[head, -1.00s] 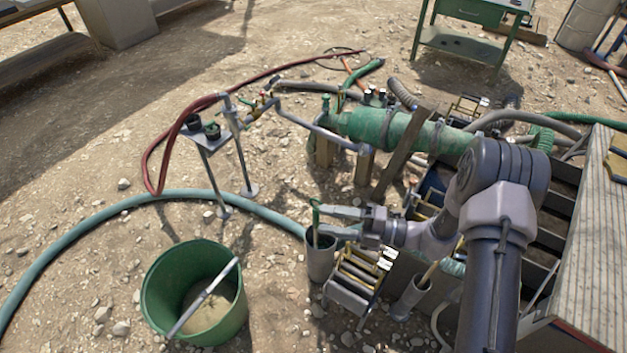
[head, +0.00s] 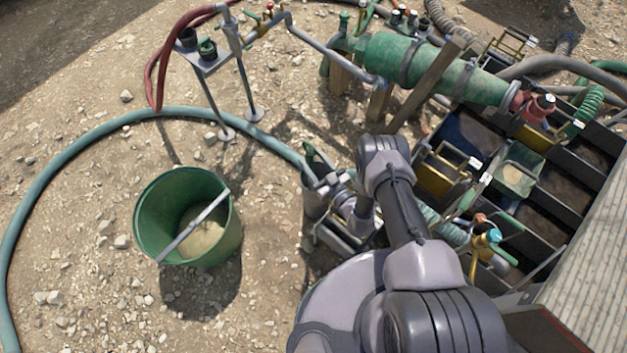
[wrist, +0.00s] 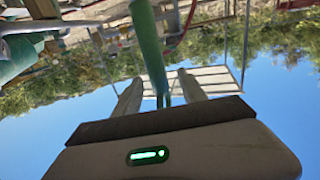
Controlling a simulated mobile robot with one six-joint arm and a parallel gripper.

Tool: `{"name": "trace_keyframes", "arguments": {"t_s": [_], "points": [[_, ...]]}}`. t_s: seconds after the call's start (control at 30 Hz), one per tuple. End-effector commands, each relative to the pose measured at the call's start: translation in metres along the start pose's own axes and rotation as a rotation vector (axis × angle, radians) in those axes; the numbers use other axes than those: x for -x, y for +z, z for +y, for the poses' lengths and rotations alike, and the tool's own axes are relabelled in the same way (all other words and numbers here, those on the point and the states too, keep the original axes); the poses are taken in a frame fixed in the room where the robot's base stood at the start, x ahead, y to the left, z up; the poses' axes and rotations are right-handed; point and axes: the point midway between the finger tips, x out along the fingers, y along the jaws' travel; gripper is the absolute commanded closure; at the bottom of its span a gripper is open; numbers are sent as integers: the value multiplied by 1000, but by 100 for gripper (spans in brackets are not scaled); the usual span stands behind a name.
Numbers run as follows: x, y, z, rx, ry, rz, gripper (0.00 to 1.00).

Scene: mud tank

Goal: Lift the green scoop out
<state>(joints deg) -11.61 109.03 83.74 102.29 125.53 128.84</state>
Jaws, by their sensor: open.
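The green scoop (head: 312,157) stands upright in a grey tube holder (head: 314,202) left of my arm in the head view. Only its upper part shows; the rest is inside the tube or hidden by my gripper. My gripper (head: 326,182) is at the tube's mouth, partly hidden by my arm. In the wrist view the scoop's green handle (wrist: 149,42) runs down between the two spread fingers of my gripper (wrist: 158,88). The jaws are open, and I cannot tell whether either finger touches the handle.
A green bucket (head: 150,225) with a grey bar across it stands to the left. A teal hose (head: 90,137) curves behind it. Right of my arm is a tank with dark compartments (head: 555,215). A green cylinder (head: 430,65) lies behind. Gravel around the bucket is clear.

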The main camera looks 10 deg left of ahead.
Motion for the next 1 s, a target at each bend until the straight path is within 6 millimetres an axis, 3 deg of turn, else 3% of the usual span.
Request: {"name": "trace_keyframes", "arguments": {"t_s": [0.27, 0.5, 0.57, 0.77, 1.0], "points": [[-48, 0, 0, 2, -1, 2, 51], [-54, -3, 0, 0, 0, 0, 51], [-54, -3, 0, 0, 0, 0, 59], [-54, -3, 0, 0, 0, 0, 98], [-53, -3, 0, 1, 0, 0, 100]]}}
